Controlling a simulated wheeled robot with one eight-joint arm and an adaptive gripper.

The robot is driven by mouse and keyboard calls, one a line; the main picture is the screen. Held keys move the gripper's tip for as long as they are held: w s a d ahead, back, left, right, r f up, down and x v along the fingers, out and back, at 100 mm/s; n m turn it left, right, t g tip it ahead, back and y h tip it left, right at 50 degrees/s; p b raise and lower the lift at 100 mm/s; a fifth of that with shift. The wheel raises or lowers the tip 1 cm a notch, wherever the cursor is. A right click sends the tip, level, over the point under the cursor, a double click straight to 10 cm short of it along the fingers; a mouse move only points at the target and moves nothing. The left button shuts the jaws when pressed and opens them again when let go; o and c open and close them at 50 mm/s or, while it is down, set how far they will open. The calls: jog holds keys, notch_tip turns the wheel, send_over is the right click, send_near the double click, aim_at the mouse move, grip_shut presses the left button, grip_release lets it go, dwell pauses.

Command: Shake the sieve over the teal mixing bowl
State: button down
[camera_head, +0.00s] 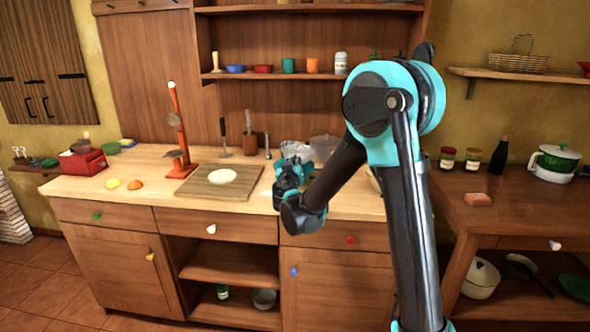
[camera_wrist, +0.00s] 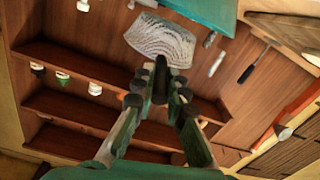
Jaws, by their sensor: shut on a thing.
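My gripper (camera_wrist: 160,82) is shut on the sieve (camera_wrist: 158,40), whose pale mesh basket extends past the fingertips in the wrist view. The handle is mostly hidden between the fingers. The teal mixing bowl (camera_wrist: 205,12) shows at the top edge of the wrist view, partly cut off, close beside the mesh in the picture. In the head view my gripper (camera_head: 291,168) is over the right part of the counter, and the pale mesh of the sieve (camera_head: 296,150) shows just behind it. My arm and gripper hide most of the bowl there, and the height between sieve and bowl cannot be told.
A wooden board (camera_head: 205,190) with a pale round item lies left of my gripper. A pale pot (camera_head: 325,146) stands just right of the sieve. A shelf (camera_head: 300,75) with cups hangs above.

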dwell(5.2)
jog(key=shift+r, duration=2)
